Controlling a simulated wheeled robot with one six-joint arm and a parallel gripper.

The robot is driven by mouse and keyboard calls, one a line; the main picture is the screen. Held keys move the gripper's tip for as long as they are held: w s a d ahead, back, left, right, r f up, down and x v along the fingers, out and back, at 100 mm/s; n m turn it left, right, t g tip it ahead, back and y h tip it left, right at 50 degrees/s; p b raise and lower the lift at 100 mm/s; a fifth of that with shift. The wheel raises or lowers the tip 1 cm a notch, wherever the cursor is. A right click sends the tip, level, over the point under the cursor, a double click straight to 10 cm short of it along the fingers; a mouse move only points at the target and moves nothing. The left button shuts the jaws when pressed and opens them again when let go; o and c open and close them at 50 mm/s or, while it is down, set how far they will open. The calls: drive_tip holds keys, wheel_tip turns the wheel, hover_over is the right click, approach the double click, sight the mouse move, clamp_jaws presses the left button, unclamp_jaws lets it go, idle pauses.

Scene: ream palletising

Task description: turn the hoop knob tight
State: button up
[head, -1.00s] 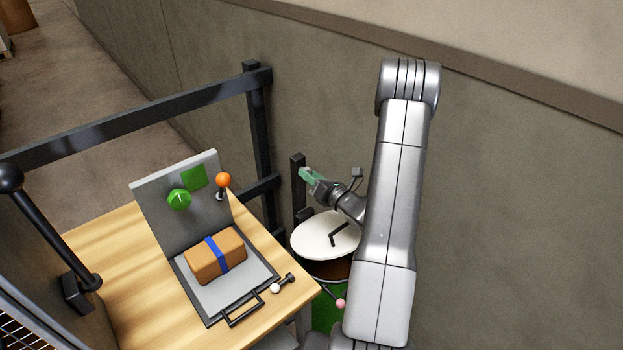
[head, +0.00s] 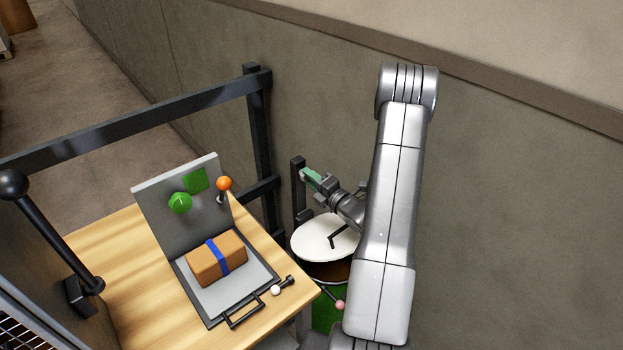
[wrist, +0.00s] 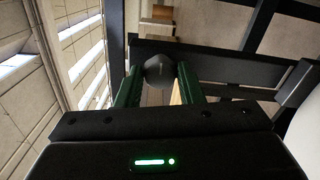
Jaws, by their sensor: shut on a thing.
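My gripper (head: 311,179) has green fingers and reaches to the upper part of a short dark post, beyond the white-lidded drum. In the wrist view its fingers are shut on a dark round knob (wrist: 159,71), one finger on each side. I take this for the hoop knob; the head view does not show it clearly behind the fingers. The white lid (head: 312,239) with a black bent handle lies below my wrist. A ring runs around the drum under the lid, with a pink-ended rod (head: 340,304) at the front.
A wooden table (head: 120,255) at left carries a grey hinged plate, a brown parcel (head: 203,267) with a blue band, a green knob (head: 180,203) and an orange-ball lever (head: 224,184). A black rail (head: 150,117) and a wall stand behind.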

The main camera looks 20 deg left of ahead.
drive_tip(key=shift+m, duration=0.3)
idle(0.4)
drive_tip(key=o, duration=1)
drive_tip(key=shift+d, duration=0.1)
drive_tip(key=b+v, duration=0.2)
drive_tip(key=v, duration=1.1)
drive_tip(key=shift+s+d, duration=0.25)
drive_tip(key=p+x, duration=0.2)
drive_tip(key=x, duration=1.2)
